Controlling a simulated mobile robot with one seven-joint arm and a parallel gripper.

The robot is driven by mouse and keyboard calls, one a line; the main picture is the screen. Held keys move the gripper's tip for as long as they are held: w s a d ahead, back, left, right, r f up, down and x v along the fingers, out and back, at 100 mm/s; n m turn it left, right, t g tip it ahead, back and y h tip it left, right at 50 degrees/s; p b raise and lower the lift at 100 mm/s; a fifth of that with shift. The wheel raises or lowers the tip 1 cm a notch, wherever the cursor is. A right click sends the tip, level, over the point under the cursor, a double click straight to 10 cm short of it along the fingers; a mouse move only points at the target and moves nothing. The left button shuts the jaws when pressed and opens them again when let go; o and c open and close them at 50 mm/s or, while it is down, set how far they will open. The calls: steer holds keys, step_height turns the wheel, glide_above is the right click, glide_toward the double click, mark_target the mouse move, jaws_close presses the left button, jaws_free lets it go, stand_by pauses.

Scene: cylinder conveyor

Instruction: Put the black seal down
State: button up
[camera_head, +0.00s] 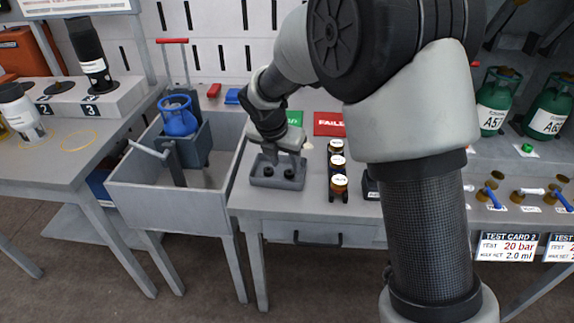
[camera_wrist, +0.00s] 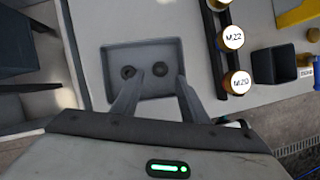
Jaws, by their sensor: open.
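A small grey tray (camera_head: 258,183) lies on the table below my gripper (camera_head: 278,156). Two small dark rings sit in it, a left one (camera_wrist: 128,72) and a right one (camera_wrist: 160,69); both look like black seals, and I cannot tell which one the task means. In the wrist view my gripper (camera_wrist: 160,79) is open, with its fingertips apart over the near part of the tray (camera_wrist: 144,44). Nothing shows held between the fingers. I cannot tell whether the fingertips touch the tray.
Gold-capped cylinders stand in a row (camera_head: 338,165) right of the tray. Green (camera_head: 294,118) and red (camera_head: 329,124) signs lie behind. A grey tub (camera_head: 200,203) with a blue cylinder (camera_head: 179,116) stands left. A dark open box (camera_wrist: 273,65) is beyond the row.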

steer(key=p+v, duration=0.2)
steer(key=v, duration=0.6)
steer(key=s+d+r+m, duration=0.5)
steer(key=d+r+m, duration=0.2)
steer(key=d+m, duration=0.1)
steer(key=s+d+r+m, duration=0.1)
steer(key=s+d+m, duration=0.2)
steer(key=s+m, duration=0.4)
steer(key=s+d+r+m+t+y, duration=0.1)
steer(key=s+d+r+m, duration=0.1)
steer(key=s+d+m, duration=0.2)
steer(key=s+d+r+m, duration=0.1)
steer(key=s+d+m, duration=0.3)
steer(key=s+m, duration=0.6)
steer(key=m, duration=0.2)
steer(key=shift+r+m+y, duration=0.25)
steer(key=shift+m+y, duration=0.05)
steer(key=shift+y, duration=0.1)
step_height(320, 180, up, 22)
steer(key=p, duration=2.2)
steer(key=shift+r, duration=0.1)
